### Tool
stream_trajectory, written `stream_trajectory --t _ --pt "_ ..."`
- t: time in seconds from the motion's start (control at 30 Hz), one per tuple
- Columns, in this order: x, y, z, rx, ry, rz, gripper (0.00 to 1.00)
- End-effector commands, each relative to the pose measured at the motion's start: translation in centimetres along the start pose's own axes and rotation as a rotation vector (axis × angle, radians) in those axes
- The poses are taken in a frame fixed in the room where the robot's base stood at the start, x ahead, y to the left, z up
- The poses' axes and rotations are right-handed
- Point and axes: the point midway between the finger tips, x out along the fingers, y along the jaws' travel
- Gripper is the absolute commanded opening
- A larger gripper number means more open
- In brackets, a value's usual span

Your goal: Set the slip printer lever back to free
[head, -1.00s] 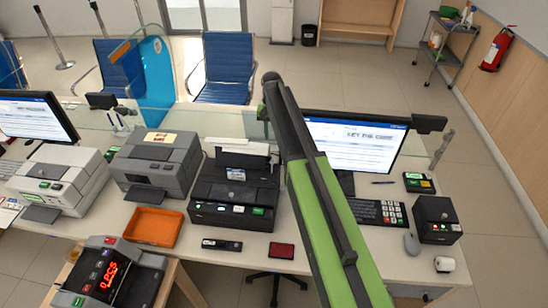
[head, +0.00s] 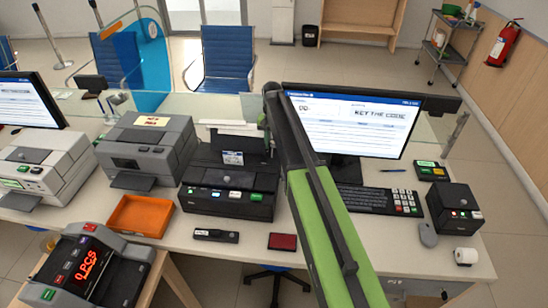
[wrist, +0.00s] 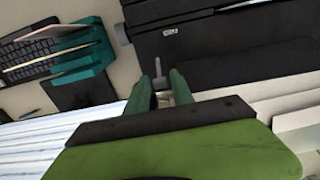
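The black slip printer (head: 229,177) stands mid-counter in the head view, with a row of lit buttons on its front and white paper behind its top. In the wrist view a black body, seemingly the printer (wrist: 230,60), fills the upper right. A small grey upright post (wrist: 158,74), likely the lever, stands by its edge. My gripper (wrist: 161,86) shows two teal fingers, one each side of the post, apart from each other. I cannot tell whether either finger touches it.
A monitor (head: 352,122) and keyboard (head: 375,199) stand right of my arm. A grey machine (head: 148,148) and an orange tray (head: 141,216) lie left of the printer. A black handheld device (head: 216,235) and a dark red pad (head: 283,241) lie in front.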

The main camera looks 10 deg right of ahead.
Motion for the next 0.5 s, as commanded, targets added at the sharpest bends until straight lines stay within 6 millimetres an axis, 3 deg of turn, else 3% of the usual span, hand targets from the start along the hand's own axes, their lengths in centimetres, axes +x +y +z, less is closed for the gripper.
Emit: stream_trajectory --t 0.03,0.1,0.4,0.5 --pt "1.61 0.02 0.0 0.0 0.0 0.0 0.29" --pt "2.08 0.03 -0.01 0.0 0.0 0.0 0.29" --pt "1.95 0.07 -0.02 0.001 0.0 0.0 0.29" --pt "1.95 0.09 -0.03 0.001 0.0 0.0 0.15"
